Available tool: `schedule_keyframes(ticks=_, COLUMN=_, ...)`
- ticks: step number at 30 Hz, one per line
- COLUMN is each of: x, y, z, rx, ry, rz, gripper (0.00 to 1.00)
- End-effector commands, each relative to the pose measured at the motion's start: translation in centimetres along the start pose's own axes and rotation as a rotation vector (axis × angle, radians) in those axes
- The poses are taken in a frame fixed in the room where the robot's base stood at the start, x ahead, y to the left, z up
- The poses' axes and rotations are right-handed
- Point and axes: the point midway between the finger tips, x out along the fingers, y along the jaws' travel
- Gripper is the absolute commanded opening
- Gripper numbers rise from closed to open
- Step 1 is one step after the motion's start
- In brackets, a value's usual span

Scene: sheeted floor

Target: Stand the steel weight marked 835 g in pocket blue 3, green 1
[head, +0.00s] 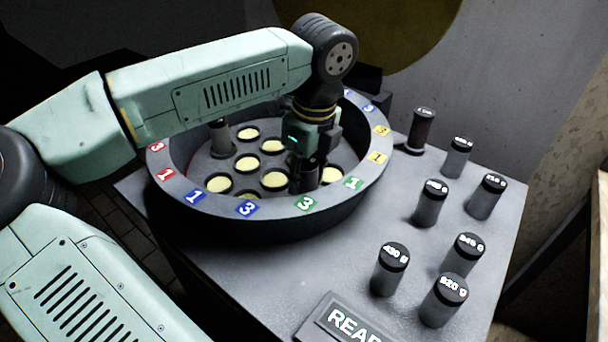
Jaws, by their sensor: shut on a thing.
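My gripper (304,176) points down inside the round tray (275,207), over its front right part near the green 3 (306,203) and green 1 (353,183) tags. It is shut on a dark cylindrical weight, mostly hidden by the fingers. The marking of the held weight is not visible, so I cannot tell if it is the 835 g one. I cannot tell whether its base is in a pocket or above one. A blue 3 tag (247,208) is on the front rim. Several pockets with pale yellow bottoms show, empty.
One grey weight (222,137) stands in the tray at the back left. Several weights stand on the table to the right, including the 430 g (390,270) and 820 g (443,302) ones. A sign (346,319) lies at the front.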

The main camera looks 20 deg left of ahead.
Motion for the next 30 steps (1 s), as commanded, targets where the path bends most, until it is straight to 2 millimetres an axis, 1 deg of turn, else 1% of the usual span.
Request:
schedule_keyframes(ticks=8, x=-0.1, y=-0.1, z=0.0, rx=0.000, ry=-0.001, rz=-0.002, gripper=0.00)
schedule_keyframes(ticks=30, x=0.9, y=-0.1, z=-0.1, rx=-0.001, ry=-0.001, rz=-0.002, gripper=0.00)
